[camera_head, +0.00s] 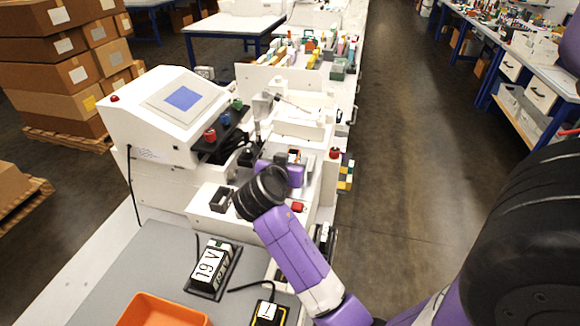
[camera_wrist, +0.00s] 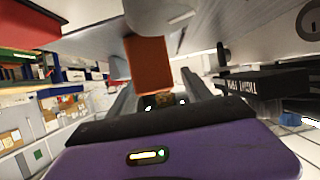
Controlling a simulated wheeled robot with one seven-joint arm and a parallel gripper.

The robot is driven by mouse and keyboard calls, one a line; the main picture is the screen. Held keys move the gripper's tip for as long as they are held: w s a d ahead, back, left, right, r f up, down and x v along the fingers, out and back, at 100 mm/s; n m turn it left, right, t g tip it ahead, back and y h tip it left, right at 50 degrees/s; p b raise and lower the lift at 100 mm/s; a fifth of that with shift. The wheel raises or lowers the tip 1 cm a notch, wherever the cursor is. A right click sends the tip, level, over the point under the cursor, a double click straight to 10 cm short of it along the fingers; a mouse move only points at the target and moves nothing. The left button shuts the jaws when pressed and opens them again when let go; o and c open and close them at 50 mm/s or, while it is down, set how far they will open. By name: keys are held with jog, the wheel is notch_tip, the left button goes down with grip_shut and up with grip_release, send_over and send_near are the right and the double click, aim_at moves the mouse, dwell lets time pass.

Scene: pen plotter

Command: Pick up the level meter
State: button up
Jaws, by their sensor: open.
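I cannot tell for sure which thing is the level meter. An orange-brown block (camera_wrist: 148,65) stands out in the wrist view, just beyond and partly between the two dark fingers of my gripper (camera_wrist: 157,80). The fingers are apart, and I see no firm hold on the block. In the head view my gripper (camera_head: 292,172) reaches in over the white plotter bench, next to a small dark-and-orange item (camera_head: 294,156). My black wrist and purple arm hide part of the bench there, and the fingertips are hard to make out.
A white console (camera_head: 165,120) with a blue screen stands left of my gripper. Red (camera_head: 210,135) and blue knobs sit on its front. A black labelled box (camera_wrist: 262,88) is close right of the fingers. A 19 V unit (camera_head: 213,268) and an orange bin (camera_head: 160,312) are nearer.

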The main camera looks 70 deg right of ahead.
grip_shut()
dwell(0.3)
